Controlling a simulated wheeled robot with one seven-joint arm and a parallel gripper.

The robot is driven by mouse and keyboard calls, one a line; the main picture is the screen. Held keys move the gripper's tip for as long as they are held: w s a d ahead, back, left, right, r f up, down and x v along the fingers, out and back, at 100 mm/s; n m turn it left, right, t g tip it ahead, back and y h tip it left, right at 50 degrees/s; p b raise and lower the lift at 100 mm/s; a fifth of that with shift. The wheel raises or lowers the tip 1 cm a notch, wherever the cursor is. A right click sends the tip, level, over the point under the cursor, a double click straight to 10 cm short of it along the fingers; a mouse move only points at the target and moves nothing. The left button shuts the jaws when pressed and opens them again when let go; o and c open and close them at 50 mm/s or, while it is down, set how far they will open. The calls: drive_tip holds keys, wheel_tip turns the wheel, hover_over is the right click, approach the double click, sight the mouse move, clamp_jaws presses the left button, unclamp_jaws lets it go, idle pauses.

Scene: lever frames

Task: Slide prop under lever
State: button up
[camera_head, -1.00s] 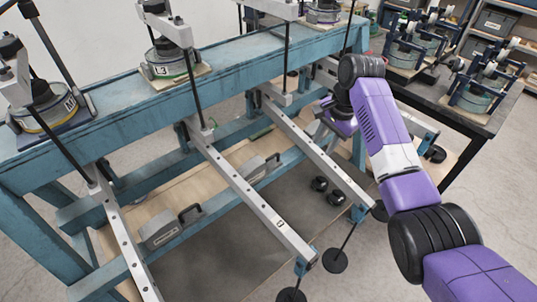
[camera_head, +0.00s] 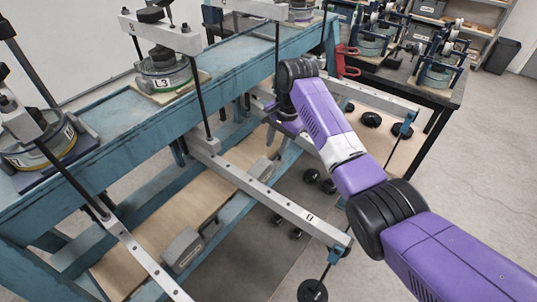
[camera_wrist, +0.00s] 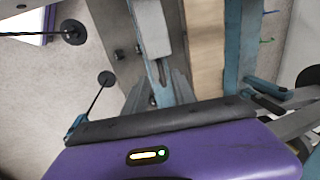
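Long pale metal levers with holes run out from the blue bench frame. The middle lever (camera_head: 270,198) ends at the lower right, and the far lever (camera_head: 375,96) passes behind my arm. Grey blocks with black handles, which look like props, rest on the wooden lower shelf: one (camera_head: 183,250) near, one (camera_head: 262,168) farther, below the middle lever line. My gripper (camera_head: 288,127) is between the middle and far levers, low by the bench. The wrist view shows my purple gripper housing, with a lever bar beyond it.
A black weight disc (camera_head: 312,291) hangs from the middle lever's end. Several black weights lie around the floor below. The left lever (camera_head: 145,262) crosses the lower left. A dark table (camera_head: 440,94) with jars stands at back right. Bare floor (camera_head: 470,170) is open to the right.

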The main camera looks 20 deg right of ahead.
sight(272, 159)
drive_tip(key=f, duration=0.3)
drive_tip(key=w+a+f, duration=0.1)
drive_tip(key=f, duration=0.1)
drive_tip(key=shift+f, duration=0.3)
drive_tip(key=shift+d, duration=0.1)
drive_tip(key=shift+c, duration=0.2)
clamp_jaws()
idle(0.9)
